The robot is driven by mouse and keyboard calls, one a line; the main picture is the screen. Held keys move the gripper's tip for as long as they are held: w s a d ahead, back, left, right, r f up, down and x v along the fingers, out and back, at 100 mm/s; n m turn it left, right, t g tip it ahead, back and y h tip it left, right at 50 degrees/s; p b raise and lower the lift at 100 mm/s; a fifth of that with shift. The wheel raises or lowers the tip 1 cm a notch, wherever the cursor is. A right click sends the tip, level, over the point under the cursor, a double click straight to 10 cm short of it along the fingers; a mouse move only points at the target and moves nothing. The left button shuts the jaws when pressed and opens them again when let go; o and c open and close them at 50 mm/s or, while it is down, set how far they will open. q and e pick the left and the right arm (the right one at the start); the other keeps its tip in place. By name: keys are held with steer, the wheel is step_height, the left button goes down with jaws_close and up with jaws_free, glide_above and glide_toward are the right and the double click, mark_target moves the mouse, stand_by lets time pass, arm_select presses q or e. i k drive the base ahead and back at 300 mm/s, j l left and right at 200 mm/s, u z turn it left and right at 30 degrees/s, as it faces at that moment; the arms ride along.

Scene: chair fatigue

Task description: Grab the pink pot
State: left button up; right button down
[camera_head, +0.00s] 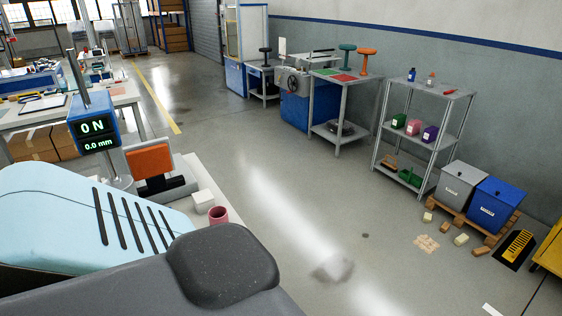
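The pink pot (218,215) is a small, open-topped cylinder left of centre. It stands on a pale surface (207,177) beside a white block (203,201). Its lower part is partly hidden behind the dark grey padded shape in front of it. Neither of my grippers shows in this view, so I cannot see where they are relative to the pot.
A light blue slotted panel (75,225) and a dark grey padded shape (222,265) fill the lower left. A display box (93,127) reads "0 N" and "0.0 mm". A shelf rack (425,128) and two bins (490,205) stand right. The middle floor is mostly clear.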

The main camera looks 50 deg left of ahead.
mark_target(219, 214)
steer(key=i+l+u, duration=0.1)
steer(key=i+u, duration=0.25)
steer(key=i, duration=0.2)
steer(key=i+l+u, duration=0.25)
steer(key=i+u, duration=0.4)
steer(key=u, duration=0.2)
steer(key=i+u, duration=0.2)
steer(key=u, duration=0.25)
steer(key=i+l+u, duration=0.2)
steer(key=u, duration=0.25)
steer(key=i+u, duration=0.2)
steer(key=u, duration=0.2)
steer(key=i+l+u, duration=0.15)
steer(key=u, duration=0.3)
steer(key=i+l+u, duration=0.2)
steer(key=u, duration=0.2)
